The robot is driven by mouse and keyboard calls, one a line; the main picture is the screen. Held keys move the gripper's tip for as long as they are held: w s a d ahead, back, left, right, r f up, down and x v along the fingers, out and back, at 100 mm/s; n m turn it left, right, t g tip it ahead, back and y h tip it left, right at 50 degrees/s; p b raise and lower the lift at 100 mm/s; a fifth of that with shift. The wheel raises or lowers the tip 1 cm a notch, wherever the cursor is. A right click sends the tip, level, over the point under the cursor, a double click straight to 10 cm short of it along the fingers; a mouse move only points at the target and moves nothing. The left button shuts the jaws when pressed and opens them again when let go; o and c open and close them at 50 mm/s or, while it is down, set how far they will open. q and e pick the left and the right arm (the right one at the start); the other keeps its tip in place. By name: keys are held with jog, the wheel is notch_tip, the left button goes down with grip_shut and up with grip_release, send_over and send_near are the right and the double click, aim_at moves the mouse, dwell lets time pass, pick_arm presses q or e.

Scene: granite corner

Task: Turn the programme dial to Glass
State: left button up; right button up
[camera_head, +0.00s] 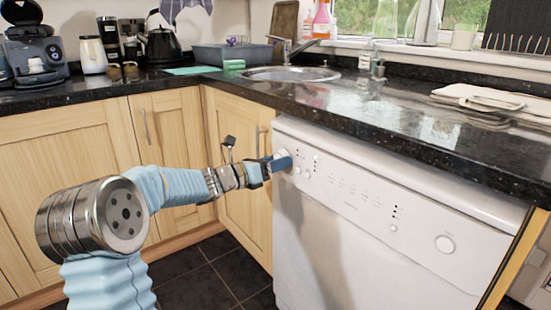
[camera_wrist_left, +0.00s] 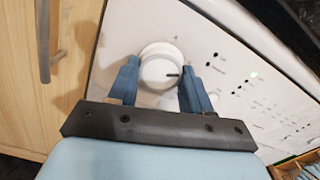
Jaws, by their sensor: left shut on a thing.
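The white dishwasher (camera_head: 350,250) stands under the counter, its door shut. Its programme dial (camera_wrist_left: 160,68) is a round white knob at the left end of the control panel, with a dark pointer mark toward its right side in the left wrist view. My left gripper (camera_head: 280,161) has its blue fingers on either side of the dial and is shut on it; the fingers also show in the left wrist view (camera_wrist_left: 160,85). In the head view the fingers mostly hide the dial. The programme labels are too small to read. My right gripper is not in view.
A second round knob (camera_head: 445,244) sits at the panel's right end. The dark granite counter (camera_head: 330,115) overhangs the panel. A wooden cupboard door with a metal handle (camera_wrist_left: 44,40) is close left of the gripper.

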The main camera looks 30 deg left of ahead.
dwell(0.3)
pick_arm(q)
jog(key=o, duration=1)
jog(key=shift+o, duration=0.2)
jog(key=v, duration=1.4)
jog(key=shift+w+d+f, duration=0.1)
jog(key=shift+f, duration=0.05)
